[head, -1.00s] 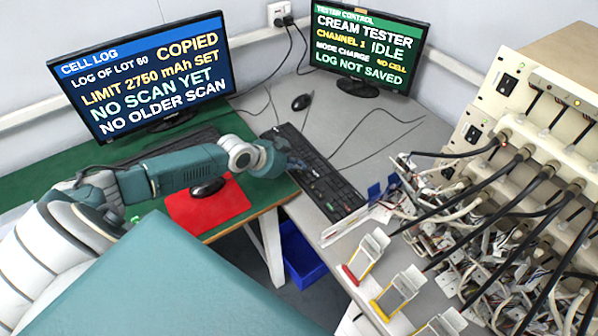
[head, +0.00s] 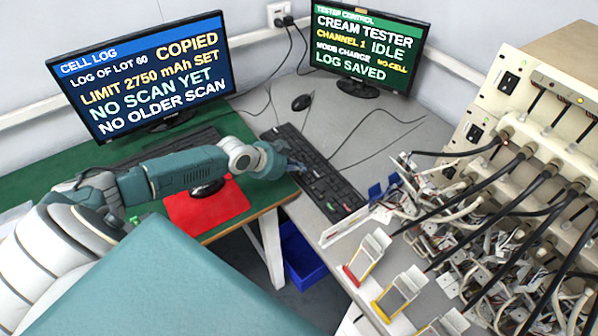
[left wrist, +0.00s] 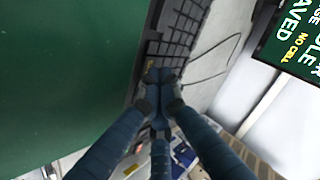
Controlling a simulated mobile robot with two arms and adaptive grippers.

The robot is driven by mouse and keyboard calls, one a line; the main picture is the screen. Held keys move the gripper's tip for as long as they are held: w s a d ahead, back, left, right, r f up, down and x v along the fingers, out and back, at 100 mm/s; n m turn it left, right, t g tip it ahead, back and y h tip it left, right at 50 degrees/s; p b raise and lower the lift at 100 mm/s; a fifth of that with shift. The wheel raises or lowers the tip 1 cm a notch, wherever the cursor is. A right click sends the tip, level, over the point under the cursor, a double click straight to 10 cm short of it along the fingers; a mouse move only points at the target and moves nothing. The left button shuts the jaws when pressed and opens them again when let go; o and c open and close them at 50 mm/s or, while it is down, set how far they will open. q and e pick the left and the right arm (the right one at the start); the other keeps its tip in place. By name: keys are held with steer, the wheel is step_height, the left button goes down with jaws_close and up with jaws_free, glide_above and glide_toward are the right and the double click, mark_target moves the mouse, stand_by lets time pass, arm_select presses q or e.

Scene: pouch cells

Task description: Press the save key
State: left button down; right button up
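The black keyboard (head: 325,180) lies on the grey desk at the right, with a few coloured keys; which one is the save key I cannot read. My left gripper (head: 290,164) is at the keyboard's left side, over its keys. The tester control screen (head: 368,48) reads LOG SAVED, IDLE and NO CELL. My right gripper is not in view.
The cell log screen (head: 145,75) stands on the green desk at the left, above another keyboard. A red mat (head: 210,212) with a mouse lies beneath my left arm. Another mouse (head: 301,102) is behind the keyboard. Cables and tester channels (head: 500,215) crowd the right.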

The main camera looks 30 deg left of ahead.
mark_target(298, 174)
arm_select(q)
steer(key=shift+r+p, duration=0.6)
steer(key=shift+r, duration=0.2)
step_height(298, 174, up, 5)
steer(key=p, duration=0.4)
stand_by(0.5)
steer(key=shift+f, duration=0.1)
